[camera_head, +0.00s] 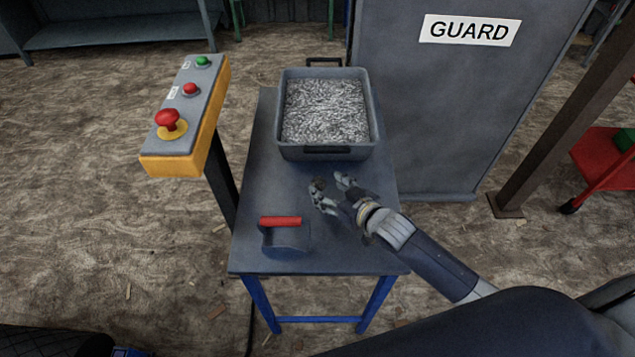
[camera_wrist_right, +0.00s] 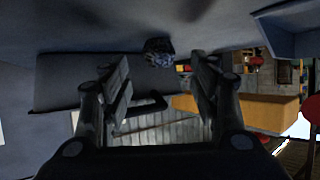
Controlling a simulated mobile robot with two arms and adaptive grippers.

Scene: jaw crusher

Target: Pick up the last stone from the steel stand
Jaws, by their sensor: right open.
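The steel stand (camera_head: 340,255) has a dark flat top and blue legs. A small dark stone (camera_head: 318,184) lies on the top, in front of the metal tray. My right gripper (camera_head: 332,190) is open, low over the stand, with its fingertips close to the stone. In the wrist view, which looks upside down, the stone (camera_wrist_right: 158,48) shows beyond and between the two spread fingers (camera_wrist_right: 160,64). I cannot tell whether a finger touches it; nothing is gripped. My left gripper is not in view.
A metal tray (camera_head: 328,153) full of grey crushed material stands at the back of the stand. A yellow control box (camera_head: 185,165) stands left, and a grey GUARD panel (camera_head: 440,110) stands at the right back.

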